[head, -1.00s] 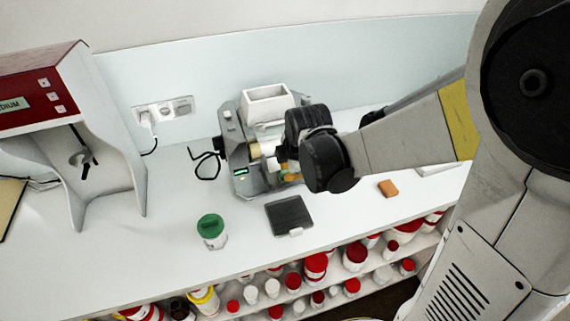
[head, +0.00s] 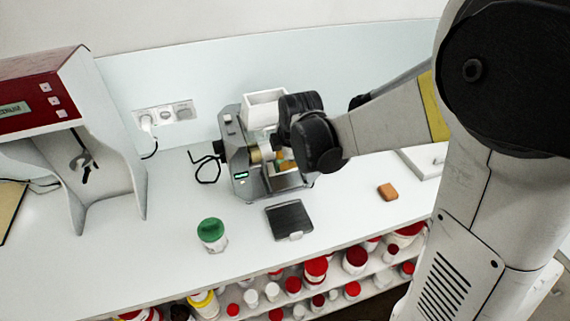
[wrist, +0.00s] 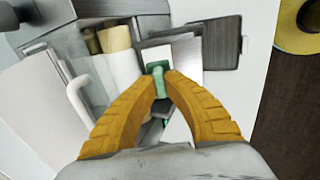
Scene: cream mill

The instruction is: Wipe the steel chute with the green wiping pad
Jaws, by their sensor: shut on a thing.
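The grey mill (head: 233,150) stands on the counter against the wall, with a white hopper on top and pale rollers. Its steel chute (head: 284,182) is at the front, partly hidden by my arm; a light metal sheet in the wrist view (wrist: 187,62) appears to be it. My gripper (head: 287,160) is at the mill's front, near the chute. In the wrist view its yellow fingers (wrist: 159,80) are shut on the green wiping pad (wrist: 157,70). The fingers hide much of the pad, and I cannot tell whether it touches the chute.
A dark tray (head: 289,219) lies before the mill. A green-lidded jar (head: 211,233) stands to its left and an orange block (head: 388,192) lies to its right. A red-topped machine (head: 40,90) stands at left. Jars (head: 316,268) fill the shelf below. The front-left counter is clear.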

